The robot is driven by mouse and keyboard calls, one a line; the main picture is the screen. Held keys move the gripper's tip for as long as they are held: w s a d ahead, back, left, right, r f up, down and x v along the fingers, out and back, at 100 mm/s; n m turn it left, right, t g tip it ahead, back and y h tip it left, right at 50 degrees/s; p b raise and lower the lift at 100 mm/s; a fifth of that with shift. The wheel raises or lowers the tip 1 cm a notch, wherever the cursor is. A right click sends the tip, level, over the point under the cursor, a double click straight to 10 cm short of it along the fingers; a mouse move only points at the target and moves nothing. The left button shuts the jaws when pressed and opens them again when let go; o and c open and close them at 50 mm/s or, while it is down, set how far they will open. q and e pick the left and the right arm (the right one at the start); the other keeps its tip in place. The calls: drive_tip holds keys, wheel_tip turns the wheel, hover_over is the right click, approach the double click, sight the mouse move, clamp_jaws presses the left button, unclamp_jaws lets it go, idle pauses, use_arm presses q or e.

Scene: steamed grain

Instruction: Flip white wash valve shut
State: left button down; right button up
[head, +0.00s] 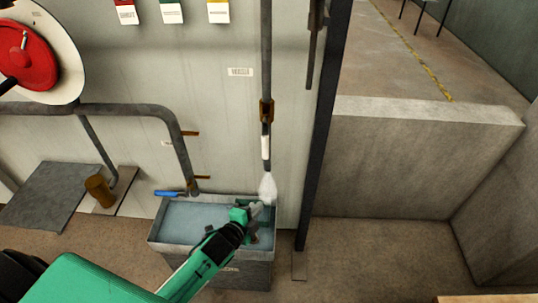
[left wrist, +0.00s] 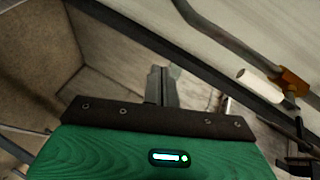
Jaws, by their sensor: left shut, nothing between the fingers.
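The white wash valve's white handle (head: 265,147) hangs down along the vertical grey pipe, below its brown fitting (head: 266,111). Pale white spray (head: 267,188) shows at the pipe's lower end, over the basin. In the left wrist view the white handle (left wrist: 259,86) lies to the right, with the brown fitting (left wrist: 291,83) at its end. My left gripper (head: 255,209) is over the basin's right part, below the handle and apart from it. In the left wrist view its fingers (left wrist: 162,84) are together and empty. My right gripper is not in view.
A grey basin (head: 163,241) of water stands against the wall. A blue handle (head: 168,193) is at its back left, by another pipe (head: 177,135). A dark post (head: 322,135) rises right of the valve pipe. A red wheel (head: 26,57) is at far left.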

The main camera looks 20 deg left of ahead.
sight(265, 140)
use_arm(q)
wheel_tip(265, 140, up, 16)
drive_tip(key=d+m+t+h, duration=0.1)
drive_tip(key=d+m+t, duration=0.1)
drive_tip(key=m, duration=0.2)
drive_tip(key=shift+d+f+t+h, duration=0.2)
drive_tip(key=shift+t+h, duration=0.1)
drive_tip(key=shift+h, duration=0.1)
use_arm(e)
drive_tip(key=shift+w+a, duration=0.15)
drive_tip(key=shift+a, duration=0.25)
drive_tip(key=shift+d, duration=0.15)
